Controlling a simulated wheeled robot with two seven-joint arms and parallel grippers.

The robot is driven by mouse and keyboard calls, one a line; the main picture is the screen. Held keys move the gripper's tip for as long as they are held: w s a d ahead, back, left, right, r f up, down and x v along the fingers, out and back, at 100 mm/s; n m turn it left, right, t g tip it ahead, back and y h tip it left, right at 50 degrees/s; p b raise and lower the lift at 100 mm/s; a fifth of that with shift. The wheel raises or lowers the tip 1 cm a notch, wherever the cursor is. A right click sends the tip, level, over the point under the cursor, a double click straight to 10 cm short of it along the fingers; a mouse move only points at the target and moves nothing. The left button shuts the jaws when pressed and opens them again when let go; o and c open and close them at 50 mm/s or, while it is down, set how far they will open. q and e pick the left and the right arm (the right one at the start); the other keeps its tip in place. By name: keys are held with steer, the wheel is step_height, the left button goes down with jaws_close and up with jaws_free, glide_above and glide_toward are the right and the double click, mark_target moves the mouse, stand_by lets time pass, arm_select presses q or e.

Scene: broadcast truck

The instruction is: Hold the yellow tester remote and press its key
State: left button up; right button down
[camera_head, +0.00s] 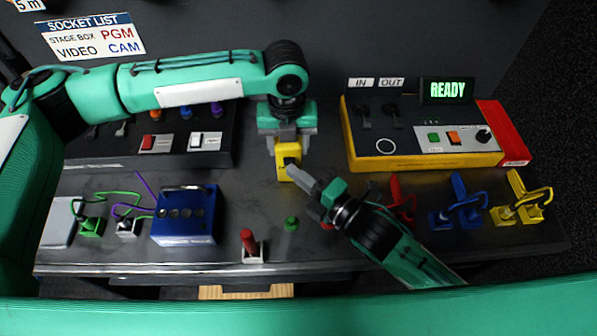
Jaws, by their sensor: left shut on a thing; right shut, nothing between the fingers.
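The yellow tester remote (286,151) is upright in my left gripper (287,140), which comes down from above and is shut on its upper part. The remote is over the middle of the bench. A dark patch shows on its front face. My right gripper (293,169) is shut and empty. Its fingertips reach up and left to the front of the remote, at or very near the dark patch. I cannot tell whether they touch it. The key itself is hidden or too small to make out.
A yellow and red tester box (425,162) with a READY display (447,90) stands at the back right. A blue box (187,218) and plugs with cables are at the left. Blue (466,200) and yellow (520,205) cabled plugs stand at the right. A red-handled piece (249,243) is at the front.

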steer(key=shift+w, duration=0.15)
steer(key=shift+w, duration=1)
arm_select(q)
steer(key=shift+s, duration=0.2)
arm_select(e)
steer(key=shift+d, duration=0.1)
steer(key=s, duration=0.4)
steer(key=v, duration=1)
steer(key=shift+s, duration=0.2)
arm_select(q)
steer(key=shift+a, duration=0.1)
